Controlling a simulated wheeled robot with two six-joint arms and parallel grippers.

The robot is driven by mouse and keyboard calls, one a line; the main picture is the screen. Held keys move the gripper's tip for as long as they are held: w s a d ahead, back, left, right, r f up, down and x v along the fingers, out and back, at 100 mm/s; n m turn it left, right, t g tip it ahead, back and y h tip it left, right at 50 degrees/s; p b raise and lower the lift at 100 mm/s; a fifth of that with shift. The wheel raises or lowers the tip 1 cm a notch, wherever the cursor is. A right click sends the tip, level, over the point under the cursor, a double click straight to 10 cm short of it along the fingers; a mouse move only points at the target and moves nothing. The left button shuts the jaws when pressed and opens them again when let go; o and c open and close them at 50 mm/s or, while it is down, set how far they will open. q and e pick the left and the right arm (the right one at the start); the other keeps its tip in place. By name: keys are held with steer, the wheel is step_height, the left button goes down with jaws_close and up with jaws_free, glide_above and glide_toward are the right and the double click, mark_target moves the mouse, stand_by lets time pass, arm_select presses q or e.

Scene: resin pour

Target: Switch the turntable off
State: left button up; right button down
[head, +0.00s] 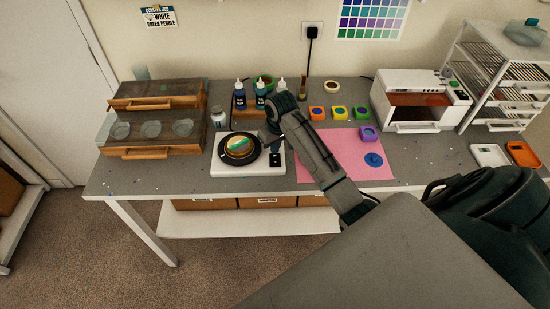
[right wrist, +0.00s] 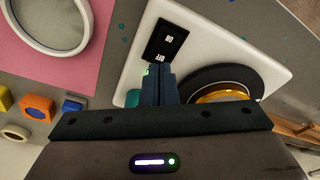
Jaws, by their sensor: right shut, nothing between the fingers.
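The turntable has a white base (head: 222,165) and a black round platter (head: 228,153) carrying a round piece with green and gold colours (head: 239,145). It stands on the grey workbench, left of the pink mat. Its black switch (head: 275,160) is on the right part of the base and also shows in the right wrist view (right wrist: 166,40), with ON and OFF marks. My right gripper (right wrist: 158,68) is shut and empty, its fingertips close to the OFF end of the switch; I cannot tell whether they touch. A small green light (right wrist: 146,72) shows beside the fingertips. My left gripper is out of view.
Dropper bottles (head: 260,96) stand behind the turntable. A wooden case with cups (head: 152,148) is to its left. The pink mat (head: 320,165) lies to its right, with coloured moulds (head: 340,112) behind. A white oven (head: 416,125) stands farther right.

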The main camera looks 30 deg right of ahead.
mark_target(275, 156)
steer(key=shift+f, duration=0.9)
stand_by(0.6)
steer(key=shift+r+p, duration=0.4)
steer(key=shift+r, duration=3.15)
